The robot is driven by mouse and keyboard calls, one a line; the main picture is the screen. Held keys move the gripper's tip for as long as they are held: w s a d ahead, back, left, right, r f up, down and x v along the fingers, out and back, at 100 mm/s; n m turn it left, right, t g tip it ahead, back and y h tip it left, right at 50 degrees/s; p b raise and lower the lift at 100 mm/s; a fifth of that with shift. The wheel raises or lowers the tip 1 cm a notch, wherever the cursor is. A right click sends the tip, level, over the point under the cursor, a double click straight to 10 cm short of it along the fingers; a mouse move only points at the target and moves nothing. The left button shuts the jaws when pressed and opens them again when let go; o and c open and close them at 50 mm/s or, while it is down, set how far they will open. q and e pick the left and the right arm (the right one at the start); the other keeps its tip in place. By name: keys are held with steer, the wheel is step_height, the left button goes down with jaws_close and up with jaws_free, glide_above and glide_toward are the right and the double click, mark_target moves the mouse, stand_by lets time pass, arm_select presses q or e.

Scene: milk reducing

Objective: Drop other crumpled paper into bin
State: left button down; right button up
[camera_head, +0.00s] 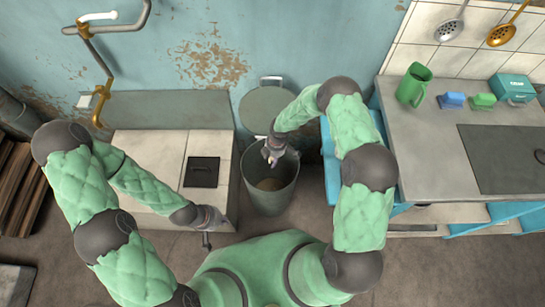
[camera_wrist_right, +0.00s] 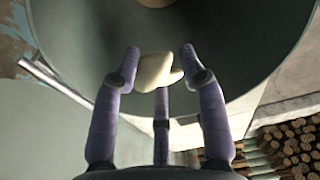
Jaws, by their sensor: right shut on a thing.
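My right gripper (camera_head: 270,153) is over the open mouth of the grey metal bin (camera_head: 272,200) in the head view. In the right wrist view its fingers (camera_wrist_right: 160,75) are closed around a cream-coloured crumpled paper (camera_wrist_right: 158,70), with the bin's inner wall (camera_wrist_right: 240,40) behind it. The paper shows as a small pale spot in the head view (camera_head: 269,159). The bin's bottom looks brownish, and I cannot tell what lies there. My left gripper (camera_head: 212,222) hangs low beside the tiled block, left of the bin; its fingers are too small to read.
A round grey lid (camera_head: 266,108) leans behind the bin. The tiled block (camera_head: 150,150) with a dark square hatch (camera_head: 202,172) stands left of it. A counter (camera_head: 440,150) with a green mug (camera_head: 414,84) and sponges stands at right. Floor in front of the bin's right side is clear.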

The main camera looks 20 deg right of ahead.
steer(key=o, duration=0.7)
steer(key=shift+o, duration=0.2)
steer(key=shift+r, duration=0.15)
step_height(320, 180, up, 12)
steer(key=d, duration=0.1)
steer(key=shift+d, duration=0.2)
